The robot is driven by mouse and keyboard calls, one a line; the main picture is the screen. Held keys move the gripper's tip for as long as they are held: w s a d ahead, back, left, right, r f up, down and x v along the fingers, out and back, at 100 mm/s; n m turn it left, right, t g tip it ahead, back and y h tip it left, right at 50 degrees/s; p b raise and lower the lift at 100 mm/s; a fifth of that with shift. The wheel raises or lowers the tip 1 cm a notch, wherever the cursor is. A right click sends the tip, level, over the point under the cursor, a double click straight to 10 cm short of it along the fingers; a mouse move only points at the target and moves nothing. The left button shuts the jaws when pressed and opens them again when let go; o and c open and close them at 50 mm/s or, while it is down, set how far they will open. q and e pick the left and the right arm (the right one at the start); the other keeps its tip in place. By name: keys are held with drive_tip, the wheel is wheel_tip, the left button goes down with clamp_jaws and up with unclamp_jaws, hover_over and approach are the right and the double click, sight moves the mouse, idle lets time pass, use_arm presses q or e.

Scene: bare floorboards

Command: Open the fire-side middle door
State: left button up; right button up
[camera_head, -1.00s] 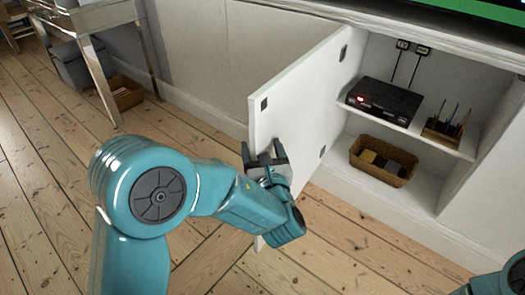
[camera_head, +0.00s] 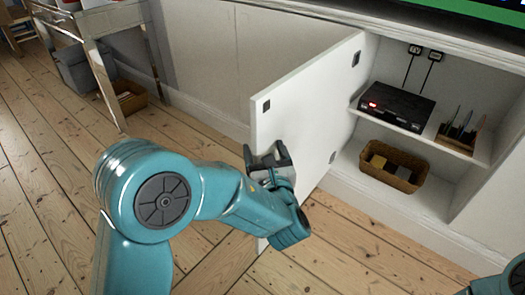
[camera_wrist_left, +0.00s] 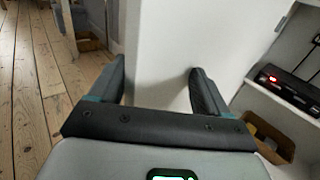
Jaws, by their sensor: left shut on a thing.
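A white cabinet door (camera_head: 305,115) stands swung out from the cabinet, with its inner face and dark hinge fittings showing. The open compartment behind it is visible to the right. My left gripper (camera_head: 268,156) is shut on the door at its free edge, below the upper corner. In the left wrist view the door (camera_wrist_left: 165,45) runs up between the two fingers of the left gripper (camera_wrist_left: 160,88). The exact contact of the fingertips is hard to see. Only a sliver of my right arm shows at the bottom right, and its gripper is out of view.
Inside the compartment, a black box (camera_head: 396,104) with a red light and a pen holder (camera_head: 457,137) stand on the shelf (camera_head: 365,107). A wicker basket (camera_head: 405,182) sits below. A table (camera_head: 95,60) stands at the far left. Floorboards (camera_head: 45,200) between are clear.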

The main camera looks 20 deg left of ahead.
use_arm(q)
drive_tip(key=shift+w+d+r, duration=0.1)
drive_tip(key=shift+w, duration=0.05)
drive_tip(key=o, duration=0.7)
drive_tip(key=shift+w, duration=0.1)
drive_tip(key=shift+c, duration=0.2)
use_arm(e)
drive_tip(key=shift+d, duration=0.15)
use_arm(q)
drive_tip(key=shift+d, duration=0.15)
use_arm(e)
drive_tip(key=shift+f, duration=0.1)
use_arm(q)
drive_tip(key=shift+s+d+f, duration=0.2)
drive_tip(key=shift+s, duration=0.2)
drive_tip(key=shift+c, duration=0.4)
drive_tip(key=b+v, duration=0.1)
drive_tip(key=v, duration=1.4)
drive_tip(key=shift+s+r, duration=0.1)
drive_tip(key=shift+s, duration=0.2)
drive_tip(key=shift+c, duration=0.8)
use_arm(e)
drive_tip(key=shift+w+d+f, duration=0.15)
drive_tip(key=shift+w+f, duration=0.3)
drive_tip(key=shift+f, duration=0.25)
use_arm(q)
drive_tip(key=shift+a, duration=0.1)
